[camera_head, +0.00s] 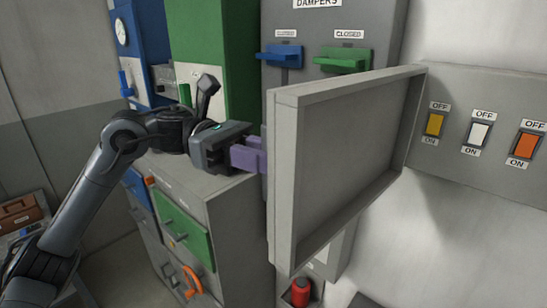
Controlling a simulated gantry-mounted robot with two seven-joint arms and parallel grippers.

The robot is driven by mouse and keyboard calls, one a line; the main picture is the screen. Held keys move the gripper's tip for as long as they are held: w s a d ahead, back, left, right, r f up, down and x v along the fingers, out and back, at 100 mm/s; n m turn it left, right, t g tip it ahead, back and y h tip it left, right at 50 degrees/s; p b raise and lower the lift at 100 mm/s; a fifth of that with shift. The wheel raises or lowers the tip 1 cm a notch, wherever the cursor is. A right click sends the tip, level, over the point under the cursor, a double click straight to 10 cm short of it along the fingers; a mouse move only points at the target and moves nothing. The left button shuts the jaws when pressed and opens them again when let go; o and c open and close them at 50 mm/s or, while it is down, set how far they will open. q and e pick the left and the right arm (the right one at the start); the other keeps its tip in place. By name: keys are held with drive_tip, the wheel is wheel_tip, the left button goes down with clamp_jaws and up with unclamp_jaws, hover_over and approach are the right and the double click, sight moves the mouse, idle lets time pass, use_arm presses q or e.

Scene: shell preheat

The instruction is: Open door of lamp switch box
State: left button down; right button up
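The grey switch box (470,170) is on the wall at the right, with yellow (434,124), white (478,134) and orange (525,145) switches showing. Its grey door (345,140) stands swung open to the left of the box, with its hollow inner side in view. My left gripper (258,157), with purple fingers, is at the left of the door's free edge. The fingertips are partly hidden by the door, so I cannot tell whether they touch it or how far apart they are. My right gripper is not in view.
A panel marked DAMPERS (300,25) with a blue handle (281,55) and a green handle (343,60) stands behind the door. A grey cabinet (237,215) with green and blue drawers is below my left arm. A red object (300,290) sits low beneath the door.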

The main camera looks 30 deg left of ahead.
use_arm(q)
drive_tip(key=c, duration=1.1)
unclamp_jaws()
drive_tip(key=shift+a, duration=0.1)
drive_tip(key=shift+s+a, duration=0.1)
drive_tip(key=shift+a, duration=5.25)
drive_tip(key=shift+f, duration=0.15)
